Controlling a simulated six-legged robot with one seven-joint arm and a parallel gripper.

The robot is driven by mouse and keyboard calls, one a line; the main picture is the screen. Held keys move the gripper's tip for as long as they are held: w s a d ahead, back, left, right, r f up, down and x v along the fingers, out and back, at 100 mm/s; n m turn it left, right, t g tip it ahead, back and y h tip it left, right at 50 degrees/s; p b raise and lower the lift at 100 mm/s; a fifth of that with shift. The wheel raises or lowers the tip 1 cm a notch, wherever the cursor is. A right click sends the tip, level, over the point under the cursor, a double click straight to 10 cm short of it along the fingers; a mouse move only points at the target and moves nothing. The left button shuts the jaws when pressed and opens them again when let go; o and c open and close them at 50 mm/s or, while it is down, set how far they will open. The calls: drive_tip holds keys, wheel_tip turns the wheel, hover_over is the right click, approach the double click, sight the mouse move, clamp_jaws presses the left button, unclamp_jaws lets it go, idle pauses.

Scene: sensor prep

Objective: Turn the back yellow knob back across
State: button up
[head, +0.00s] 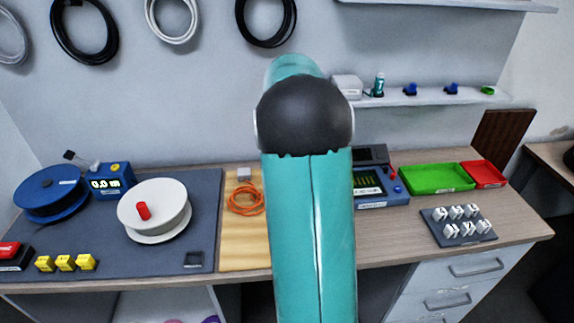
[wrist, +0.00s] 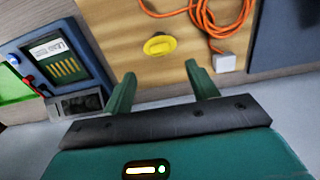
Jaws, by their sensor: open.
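In the wrist view one yellow knob (wrist: 159,45) sits on a wooden board (wrist: 120,40). In the head view my arm hides the knob and the gripper; only the left part of the wooden board (head: 233,258) shows there. No second yellow knob is visible.
An orange cable (head: 246,200) with a white plug lies on the board near the knob. A blue device with a screen (head: 380,190) stands right of my arm, with green (head: 437,178) and red trays beyond. A white spool (head: 155,210) and yellow blocks (head: 66,263) are at left.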

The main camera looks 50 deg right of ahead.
wheel_tip(320, 180, up, 5)
drive_tip(key=shift+r, duration=0.1)
idle(0.6)
drive_tip(key=s+a+r+n+t, duration=0.1)
drive_tip(key=s+a+r+n, duration=0.15)
drive_tip(key=a, duration=0.85)
drive_tip(key=s+a+r+n+t, duration=0.2)
drive_tip(key=a+r, duration=0.2)
drive_tip(key=a, duration=0.8)
drive_tip(key=s+a+f+n+t, duration=0.1)
drive_tip(key=s+a+f+n, duration=0.1)
drive_tip(key=s+a, duration=0.3)
drive_tip(key=s+a+f+n+t, duration=0.1)
drive_tip(key=s+a+f, duration=0.1)
drive_tip(key=s+a, duration=0.4)
drive_tip(key=a, duration=0.3)
drive_tip(key=shift+a+f+n+t, duration=0.25)
drive_tip(key=shift+f+n+t, duration=0.05)
drive_tip(key=shift+n, duration=0.05)
drive_tip(key=shift+s, duration=0.1)
